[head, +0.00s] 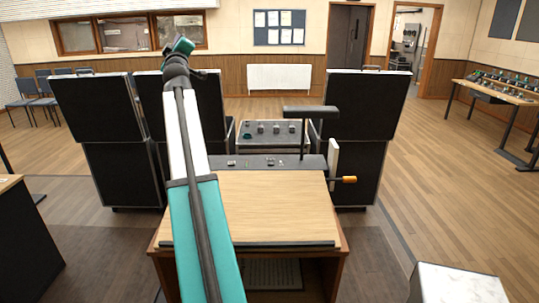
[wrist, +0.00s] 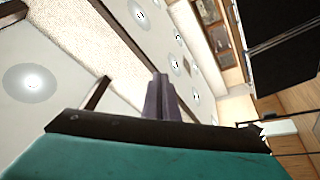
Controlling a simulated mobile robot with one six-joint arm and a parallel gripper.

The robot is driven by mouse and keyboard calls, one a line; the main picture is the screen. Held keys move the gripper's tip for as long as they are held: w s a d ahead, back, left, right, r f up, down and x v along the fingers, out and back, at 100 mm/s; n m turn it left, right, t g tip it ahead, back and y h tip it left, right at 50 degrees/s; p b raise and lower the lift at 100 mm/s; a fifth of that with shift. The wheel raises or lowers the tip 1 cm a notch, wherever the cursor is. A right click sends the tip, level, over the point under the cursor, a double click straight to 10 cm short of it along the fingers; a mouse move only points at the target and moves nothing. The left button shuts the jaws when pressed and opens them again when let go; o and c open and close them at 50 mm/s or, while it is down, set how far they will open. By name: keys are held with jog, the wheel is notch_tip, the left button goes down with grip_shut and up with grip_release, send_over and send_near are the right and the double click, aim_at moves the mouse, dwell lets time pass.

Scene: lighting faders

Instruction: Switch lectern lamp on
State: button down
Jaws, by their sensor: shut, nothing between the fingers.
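The lectern (head: 275,208) stands in front of me with a sloped wooden top. The lectern lamp (head: 311,112) is a dark flat bar on a thin post at its back right. A dark strip (head: 250,161) with several small controls runs along the lectern's back edge. I cannot tell which control is the lamp's, or whether the lamp is lit. My gripper (head: 182,45) is raised high, up and left of the lectern, touching nothing. In the wrist view my gripper (wrist: 163,97) has its fingers shut and empty, with ceiling and walls behind them.
An orange handle (head: 349,180) sticks out at the lectern's right side beside a white upright plate (head: 333,165). A panel with knobs (head: 272,132) stands behind. Tall black cabinets (head: 366,105) flank it. A white block (head: 457,285) is at front right.

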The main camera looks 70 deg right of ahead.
jog(key=s+d+f+m+g+y, duration=0.3)
jog(key=s+d+f+m+g, duration=0.2)
jog(key=s+d+f+m, duration=0.3)
jog(key=s+d+f+m+g+y, duration=0.3)
jog(key=s+d+f+m+g, duration=0.25)
jog(key=f+m, duration=0.4)
jog(key=s+a+f+m+g+y, duration=0.2)
jog(key=s+a+f+m+y, duration=0.1)
jog(key=s+f+m+y, duration=0.2)
jog(key=s+a+f+m+g+y, duration=0.2)
jog(key=s+a+f+m+y, duration=0.2)
jog(key=s+m, duration=0.4)
jog(key=shift+s+a+f+y+p, duration=0.25)
jog(key=shift+s+f+y+p, duration=0.1)
jog(key=shift+s+f+y, duration=0.4)
jog(key=p, duration=0.3)
send_over(272, 160)
jog(key=w+a, duration=0.1)
notch_tip(272, 160, down, 11)
jog(key=shift+f, duration=0.1)
jog(key=shift+w+d+f+p, duration=0.1)
jog(key=shift+f+p, duration=0.05)
jog(key=shift+f, duration=0.35)
jog(key=shift+d+f+p, duration=0.1)
jog(key=shift+f+p, duration=0.05)
jog(key=shift+f, duration=0.35)
